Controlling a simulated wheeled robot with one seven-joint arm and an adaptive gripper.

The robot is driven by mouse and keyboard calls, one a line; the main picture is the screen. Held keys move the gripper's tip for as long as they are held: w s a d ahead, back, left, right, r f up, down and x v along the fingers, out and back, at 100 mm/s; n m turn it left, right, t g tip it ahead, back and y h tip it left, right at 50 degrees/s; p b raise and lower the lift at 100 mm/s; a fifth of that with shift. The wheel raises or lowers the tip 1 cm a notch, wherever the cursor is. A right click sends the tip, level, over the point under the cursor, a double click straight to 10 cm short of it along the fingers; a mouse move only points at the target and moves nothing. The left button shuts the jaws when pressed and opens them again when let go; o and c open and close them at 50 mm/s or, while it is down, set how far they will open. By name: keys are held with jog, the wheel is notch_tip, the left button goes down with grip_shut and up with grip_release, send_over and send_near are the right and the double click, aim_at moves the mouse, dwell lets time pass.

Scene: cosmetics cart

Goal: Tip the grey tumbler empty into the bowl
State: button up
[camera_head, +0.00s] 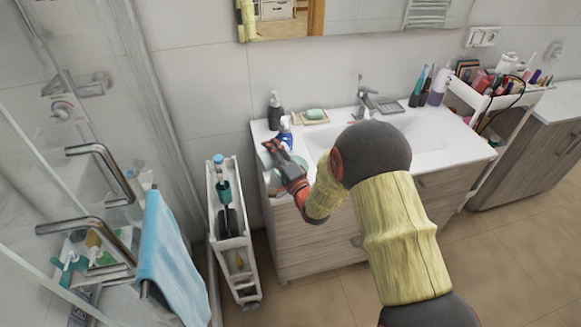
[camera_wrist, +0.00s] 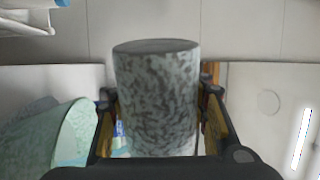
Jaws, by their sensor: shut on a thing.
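My gripper (camera_head: 274,148) is over the left end of the washbasin counter. In the wrist view, its fingers (camera_wrist: 157,98) are shut on the grey tumbler (camera_wrist: 155,105), which has dark speckles and fills the middle of that view. One dark, flat end of the tumbler faces the top of the wrist picture; I cannot tell whether it is the mouth or the base. A pale green bowl (camera_wrist: 35,140) with a light rim shows at the lower left of the wrist view, apart from the tumbler. In the head view the tumbler is hard to make out. The tumbler's contents are hidden.
A blue-topped bottle (camera_head: 286,130), a dark soap dispenser (camera_head: 275,110) and a soap dish (camera_head: 313,117) stand close behind my gripper. The basin (camera_head: 420,133) lies to the right. A narrow white cart (camera_head: 232,243) stands left of the cabinet.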

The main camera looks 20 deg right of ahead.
jog(key=shift+w+d+r+m+h, duration=0.1)
jog(key=shift+d+r+m+h, duration=0.25)
jog(key=shift+m, duration=0.65)
jog(key=s+a+f+n+g+y+b, duration=0.2)
jog(key=a+f+n+b, duration=0.6)
jog(key=n+b, duration=0.6)
jog(key=a+n, duration=0.1)
jog(key=n, duration=0.5)
jog(key=shift+s+f+n+g, duration=0.25)
jog(key=shift+n+g, duration=0.05)
dwell(0.5)
jog(key=shift+d, duration=0.1)
dwell(0.4)
